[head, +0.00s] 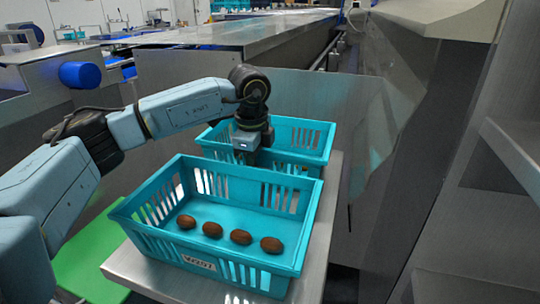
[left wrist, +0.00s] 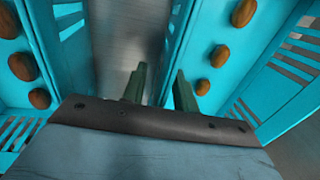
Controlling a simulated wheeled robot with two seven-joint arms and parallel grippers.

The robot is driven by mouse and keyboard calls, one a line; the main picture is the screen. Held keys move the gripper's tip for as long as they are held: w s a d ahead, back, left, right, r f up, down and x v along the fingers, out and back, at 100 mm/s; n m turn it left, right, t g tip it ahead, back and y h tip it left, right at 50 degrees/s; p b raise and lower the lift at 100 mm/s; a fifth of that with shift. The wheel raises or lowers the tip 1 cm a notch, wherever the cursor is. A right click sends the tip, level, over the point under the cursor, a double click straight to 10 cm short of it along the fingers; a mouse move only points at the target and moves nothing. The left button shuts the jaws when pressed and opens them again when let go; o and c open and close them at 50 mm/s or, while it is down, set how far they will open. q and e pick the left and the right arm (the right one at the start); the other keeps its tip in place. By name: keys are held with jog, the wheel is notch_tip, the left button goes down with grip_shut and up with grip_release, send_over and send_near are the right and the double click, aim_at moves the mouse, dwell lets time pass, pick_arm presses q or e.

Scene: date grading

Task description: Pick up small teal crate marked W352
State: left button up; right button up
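Two teal slotted crates stand one behind the other. The near crate (head: 240,273) has several brown dates on its floor and a white tag (head: 198,263) on its front wall, too small to read surely. The far crate (head: 302,130) is partly hidden by my left arm, and no tag shows on it. My left gripper (head: 246,158) points down around the near crate's back wall and the far crate's front. In the left wrist view its two fingers (left wrist: 159,90) are apart, with a crate wall (left wrist: 174,40) close between or beside them. My right gripper is out of view.
The crates stand on a grey metal surface (head: 135,272); a strip of it shows between them in the left wrist view (left wrist: 122,35). A green panel (head: 85,262) lies lower left. A metal wall (head: 300,95) rises behind and metal machinery stands at right.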

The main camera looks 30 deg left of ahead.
pick_arm(q)
grip_shut()
jog(key=shift+r, duration=0.15)
dwell(0.4)
